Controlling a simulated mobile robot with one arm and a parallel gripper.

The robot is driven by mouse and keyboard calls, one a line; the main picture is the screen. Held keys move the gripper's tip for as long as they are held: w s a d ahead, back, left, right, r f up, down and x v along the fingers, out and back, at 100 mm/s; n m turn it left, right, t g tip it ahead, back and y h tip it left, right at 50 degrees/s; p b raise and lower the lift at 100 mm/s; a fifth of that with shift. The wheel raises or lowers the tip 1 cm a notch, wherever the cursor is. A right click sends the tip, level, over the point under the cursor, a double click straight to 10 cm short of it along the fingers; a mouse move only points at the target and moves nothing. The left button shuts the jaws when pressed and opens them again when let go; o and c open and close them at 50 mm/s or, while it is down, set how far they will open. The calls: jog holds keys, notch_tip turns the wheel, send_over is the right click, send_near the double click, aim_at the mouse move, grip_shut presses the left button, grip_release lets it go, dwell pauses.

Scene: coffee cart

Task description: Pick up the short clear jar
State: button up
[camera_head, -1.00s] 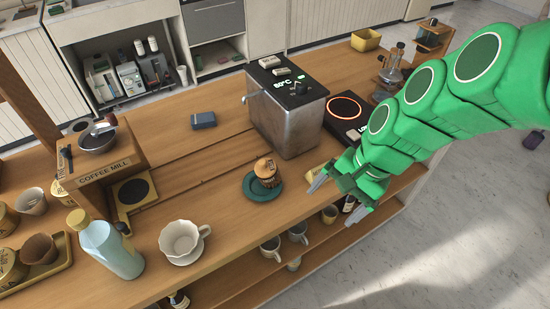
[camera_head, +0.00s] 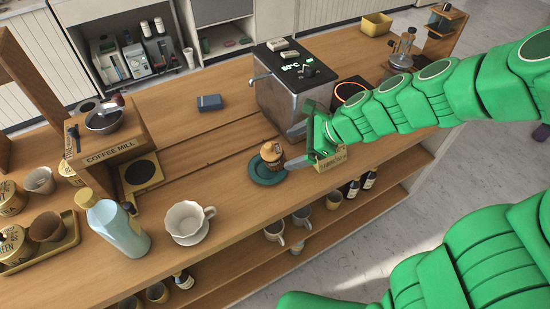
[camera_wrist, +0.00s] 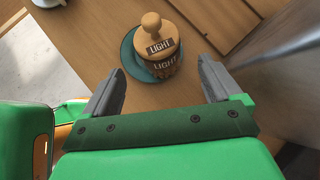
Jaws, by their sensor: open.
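My gripper (camera_head: 299,146) is open and empty, just right of the jar. In the wrist view its two fingers (camera_wrist: 160,84) point toward the jar, spread wider than it. The jar is ahead of the fingertips, and I see no contact.
The metal coffee machine (camera_head: 293,92) stands close behind my gripper. A small box-like sign (camera_head: 330,160) is beside it at the counter's front edge. A white cup (camera_head: 187,221) and a pale bottle (camera_head: 116,230) stand left.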

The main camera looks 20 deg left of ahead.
aim_at(283, 153)
jog(key=shift+x, duration=3.8)
jog(key=shift+d, duration=0.15)
jog(key=c, duration=1.3)
